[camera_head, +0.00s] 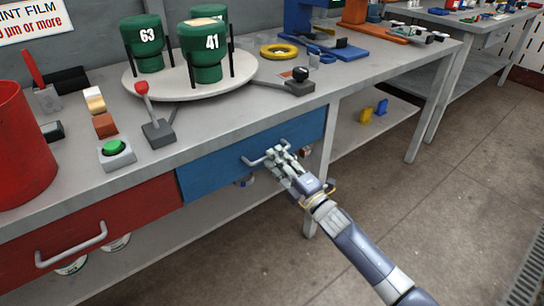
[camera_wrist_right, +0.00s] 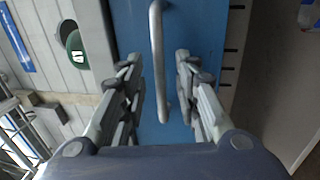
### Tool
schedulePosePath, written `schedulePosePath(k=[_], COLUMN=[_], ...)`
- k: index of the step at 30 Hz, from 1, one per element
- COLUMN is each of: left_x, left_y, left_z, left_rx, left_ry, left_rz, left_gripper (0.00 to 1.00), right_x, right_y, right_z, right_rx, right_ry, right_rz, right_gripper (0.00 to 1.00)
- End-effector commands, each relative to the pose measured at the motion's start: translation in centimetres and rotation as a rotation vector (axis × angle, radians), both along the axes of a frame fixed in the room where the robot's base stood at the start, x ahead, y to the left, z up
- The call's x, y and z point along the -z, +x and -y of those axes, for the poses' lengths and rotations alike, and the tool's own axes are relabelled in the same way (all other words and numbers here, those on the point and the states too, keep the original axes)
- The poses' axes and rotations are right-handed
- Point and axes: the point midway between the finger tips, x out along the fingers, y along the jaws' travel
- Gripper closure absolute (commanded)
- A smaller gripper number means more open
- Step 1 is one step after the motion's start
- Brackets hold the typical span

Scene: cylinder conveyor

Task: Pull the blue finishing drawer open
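The blue drawer (camera_head: 212,172) sits under the bench top in the head view. Its front looks flush below the bench edge. Its grey bar handle (camera_head: 254,161) is partly covered by my right gripper (camera_head: 274,160), which reaches in from the lower right. In the right wrist view, the blue front (camera_wrist_right: 205,30) fills the middle. The handle (camera_wrist_right: 156,50) runs between the two fingers of my right gripper (camera_wrist_right: 157,62). The fingers are apart, one on each side of the bar, with visible gaps. My left gripper is in neither view.
A red drawer (camera_head: 130,215) with its own handle adjoins on the left. On the bench stand a turntable (camera_head: 190,88) with numbered green cylinders, a red-knobbed lever (camera_head: 157,130), a green button (camera_head: 115,150) and a red container (camera_head: 22,150). The floor (camera_head: 430,210) in front is clear.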

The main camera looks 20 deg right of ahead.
Motion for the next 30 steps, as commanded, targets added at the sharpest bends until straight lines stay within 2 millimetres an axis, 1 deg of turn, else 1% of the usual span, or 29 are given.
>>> schedulePosePath(k=[1,6,10,17,18,21,30], left_x=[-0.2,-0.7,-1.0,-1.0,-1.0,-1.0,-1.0], left_y=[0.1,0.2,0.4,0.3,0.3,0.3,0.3], left_z=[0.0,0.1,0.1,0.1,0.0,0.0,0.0], left_rx=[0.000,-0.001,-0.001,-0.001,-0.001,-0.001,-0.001], left_ry=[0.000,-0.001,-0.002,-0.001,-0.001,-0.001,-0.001], left_rz=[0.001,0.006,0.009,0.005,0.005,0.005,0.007], left_gripper=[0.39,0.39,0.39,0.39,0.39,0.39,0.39], right_x=[-0.1,-0.4,-0.4,-0.4,-0.4,-0.4,-0.4], right_y=[0.7,2.1,2.4,2.4,2.4,2.4,2.3], right_z=[-0.2,-0.8,-0.9,-0.9,-0.9,-0.9,-0.8], right_rx=[0.000,0.000,0.000,0.000,0.000,0.000,0.000], right_ry=[0.001,0.002,0.001,0.001,0.001,0.001,0.001], right_rz=[0.001,0.000,0.000,0.000,0.000,0.000,-0.001], right_gripper=[0.70,0.70,0.70,0.70,0.79,1.00,1.00])
